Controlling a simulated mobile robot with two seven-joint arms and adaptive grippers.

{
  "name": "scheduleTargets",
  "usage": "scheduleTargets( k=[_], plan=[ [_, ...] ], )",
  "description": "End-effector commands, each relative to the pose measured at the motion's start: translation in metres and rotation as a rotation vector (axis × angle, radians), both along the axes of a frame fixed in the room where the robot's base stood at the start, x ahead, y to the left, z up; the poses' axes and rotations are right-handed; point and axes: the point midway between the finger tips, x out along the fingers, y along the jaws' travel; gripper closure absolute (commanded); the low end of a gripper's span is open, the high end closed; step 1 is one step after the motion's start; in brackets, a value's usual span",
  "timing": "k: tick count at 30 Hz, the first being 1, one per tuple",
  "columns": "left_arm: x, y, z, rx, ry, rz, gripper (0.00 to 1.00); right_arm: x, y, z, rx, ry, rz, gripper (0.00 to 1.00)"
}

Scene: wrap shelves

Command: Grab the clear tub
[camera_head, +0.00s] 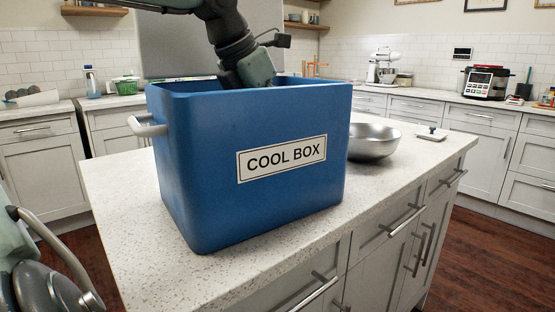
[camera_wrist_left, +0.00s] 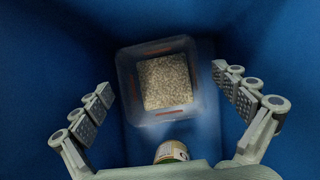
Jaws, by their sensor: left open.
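The clear tub (camera_wrist_left: 127,86) shows in the left wrist view at the bottom of the blue cool box (camera_head: 190,160). It is a squarish see-through container with pale, grainy contents and orange-red marks on its sides. My left gripper (camera_wrist_left: 163,84) is open and empty inside the box, pointing down, with one finger on each side of the tub in the picture and apart from it. In the head view the box wall hides the tub and my fingers. My right gripper is not in view.
A small jar or can (camera_wrist_left: 171,151) is in the box beside the tub, partly hidden by my gripper's body. The box's high walls surround my gripper. A steel bowl (camera_head: 373,142) stands right of the box on the worktop (camera_head: 120,220).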

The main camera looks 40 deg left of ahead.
Motion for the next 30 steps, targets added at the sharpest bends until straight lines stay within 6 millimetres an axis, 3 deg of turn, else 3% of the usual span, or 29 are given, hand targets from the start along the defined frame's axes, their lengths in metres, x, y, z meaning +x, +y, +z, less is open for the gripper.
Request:
scheduleTargets(
  k=[7,16,30],
  plan=[
    [0.019,-0.002,-0.030,0.000,0.002,0.002,0.02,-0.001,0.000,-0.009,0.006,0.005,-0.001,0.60],
    [0.022,-0.002,-0.034,0.000,-0.003,0.002,0.02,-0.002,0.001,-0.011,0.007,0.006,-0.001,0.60],
    [0.022,-0.002,-0.033,0.000,-0.003,0.002,0.60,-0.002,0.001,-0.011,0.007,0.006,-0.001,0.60]
  ],
)
